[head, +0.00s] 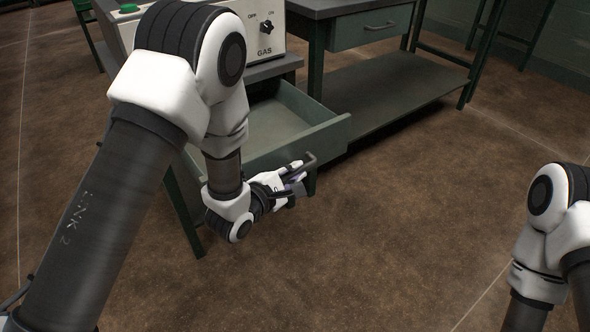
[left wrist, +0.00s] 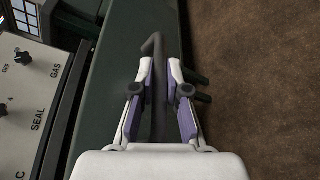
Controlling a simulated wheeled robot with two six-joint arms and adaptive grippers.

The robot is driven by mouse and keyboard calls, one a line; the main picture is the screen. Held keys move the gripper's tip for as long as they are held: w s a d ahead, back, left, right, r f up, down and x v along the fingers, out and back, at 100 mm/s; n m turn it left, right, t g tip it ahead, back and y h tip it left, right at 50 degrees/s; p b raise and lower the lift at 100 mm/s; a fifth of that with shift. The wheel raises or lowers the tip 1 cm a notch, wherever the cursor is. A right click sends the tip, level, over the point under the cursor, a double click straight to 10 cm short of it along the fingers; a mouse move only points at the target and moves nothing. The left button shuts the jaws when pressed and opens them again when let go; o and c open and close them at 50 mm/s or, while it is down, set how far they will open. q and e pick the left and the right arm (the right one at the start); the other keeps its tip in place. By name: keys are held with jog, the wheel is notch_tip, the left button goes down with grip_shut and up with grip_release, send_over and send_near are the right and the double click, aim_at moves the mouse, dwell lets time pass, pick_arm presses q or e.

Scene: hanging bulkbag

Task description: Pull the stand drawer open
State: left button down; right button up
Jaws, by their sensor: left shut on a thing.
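The stand drawer (head: 290,122) is a green-grey open tray below the box with the GAS knob. It stands pulled out, and its bare inside shows. Its front panel also shows in the left wrist view (left wrist: 107,95). A dark bar handle (head: 311,160) sticks out from the drawer front; in the left wrist view the handle (left wrist: 155,48) runs between the fingers. My left gripper (head: 300,174) is shut on the handle, and its fingers show on both sides of it in the left wrist view (left wrist: 160,80). My right gripper is out of view.
The white control box (head: 262,28) with GAS knob and green button sits on the stand above the drawer. A workbench with a closed drawer (head: 372,28) and a low shelf (head: 385,85) stands to the right. Brown floor (head: 400,220) in front is clear.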

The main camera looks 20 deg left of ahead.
pick_arm(q)
jog(key=c, duration=1.4)
grip_release()
jog(key=shift+c, duration=0.2)
jog(key=v, duration=0.7)
jog(key=shift+s+a, duration=0.15)
jog(key=shift+s, duration=0.1)
